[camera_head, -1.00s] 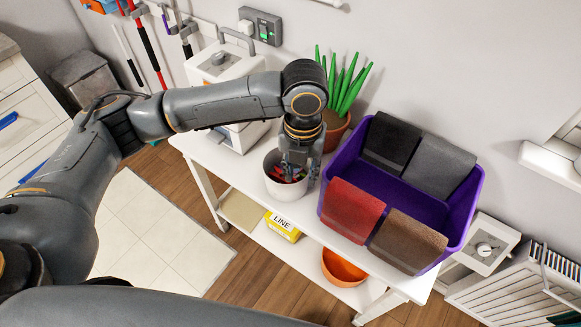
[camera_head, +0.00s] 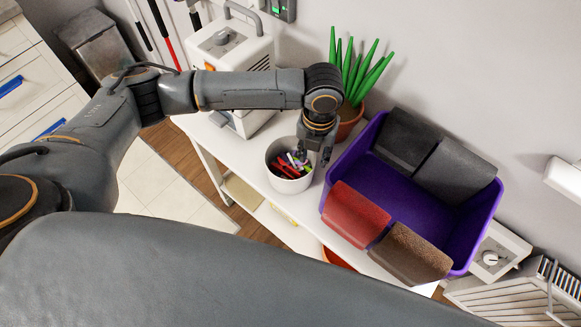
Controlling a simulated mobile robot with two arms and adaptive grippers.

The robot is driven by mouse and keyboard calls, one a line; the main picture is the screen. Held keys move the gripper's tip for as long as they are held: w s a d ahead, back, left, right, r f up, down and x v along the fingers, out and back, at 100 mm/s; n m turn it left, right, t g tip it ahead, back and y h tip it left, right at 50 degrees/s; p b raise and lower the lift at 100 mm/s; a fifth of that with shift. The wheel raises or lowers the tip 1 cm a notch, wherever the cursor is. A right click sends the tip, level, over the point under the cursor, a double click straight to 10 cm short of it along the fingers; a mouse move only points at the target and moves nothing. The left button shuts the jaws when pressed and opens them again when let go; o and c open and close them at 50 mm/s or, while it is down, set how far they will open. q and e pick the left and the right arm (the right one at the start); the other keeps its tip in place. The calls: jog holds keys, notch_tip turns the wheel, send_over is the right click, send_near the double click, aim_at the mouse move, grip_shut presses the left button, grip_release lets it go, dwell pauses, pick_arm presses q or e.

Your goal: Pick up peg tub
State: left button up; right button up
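The peg tub (camera_head: 287,180) is a white round tub holding several coloured pegs. It stands upright on the white table, left of the purple bin. My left gripper (camera_head: 316,154) points down at the tub's right rim, with its fingers apart. One finger is near the tub's inner right side and the other is just outside the rim. I cannot tell whether either finger touches the tub. My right gripper is not in view.
The purple bin (camera_head: 405,190) with folded towels stands close on the right. A potted plant (camera_head: 349,120) is behind the gripper, and a white machine (camera_head: 232,65) stands at the back left. A large dark part of me covers the lower picture.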

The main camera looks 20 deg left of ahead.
aim_at(314, 166)
pick_arm(q)
jog(key=shift+w+f, duration=0.15)
jog(key=shift+f, duration=0.5)
jog(key=f, duration=0.1)
jog(key=f+p, duration=0.1)
jog(key=f, duration=0.1)
jog(key=shift+d+f, duration=0.2)
jog(key=shift+f, duration=0.55)
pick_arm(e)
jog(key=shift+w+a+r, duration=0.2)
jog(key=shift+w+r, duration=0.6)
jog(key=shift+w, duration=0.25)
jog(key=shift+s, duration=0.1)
pick_arm(q)
grip_shut()
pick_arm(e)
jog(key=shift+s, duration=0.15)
